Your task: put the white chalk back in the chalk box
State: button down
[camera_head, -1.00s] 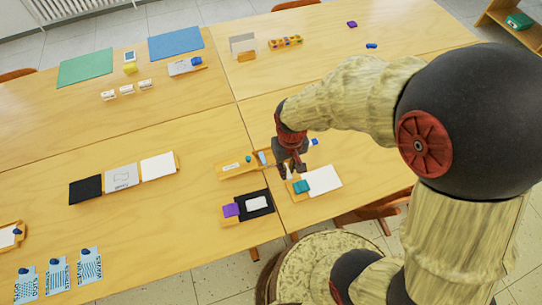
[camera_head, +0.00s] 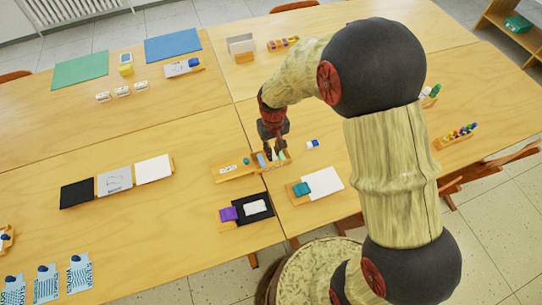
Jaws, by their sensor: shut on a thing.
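My gripper (camera_head: 273,151) points down over the small wooden chalk box (camera_head: 284,163), near the middle of the table group. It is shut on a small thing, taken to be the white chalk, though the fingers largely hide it. A blue piece (camera_head: 262,160) shows at the left part of the box. The gripper covers part of the box, so I cannot tell whether the held piece touches it.
A wooden tray (camera_head: 228,174) adjoins the box on the left. A blue-and-white block (camera_head: 313,144) lies to the right.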

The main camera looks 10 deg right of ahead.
jog(key=shift+w+a+f, duration=0.1)
jog(key=shift+w+f, duration=0.55)
jog(key=shift+f, duration=0.15)
jog(key=shift+w+f+b, duration=0.15)
jog(key=shift+f+b, duration=0.25)
jog(key=shift+f, duration=0.4)
jog(key=shift+w+f+b, duration=0.15)
jog(key=shift+f+b, duration=0.25)
jog(key=shift+f, duration=0.4)
jog(key=shift+f, duration=0.3)
jog(key=c, duration=1.8)
grip_release()
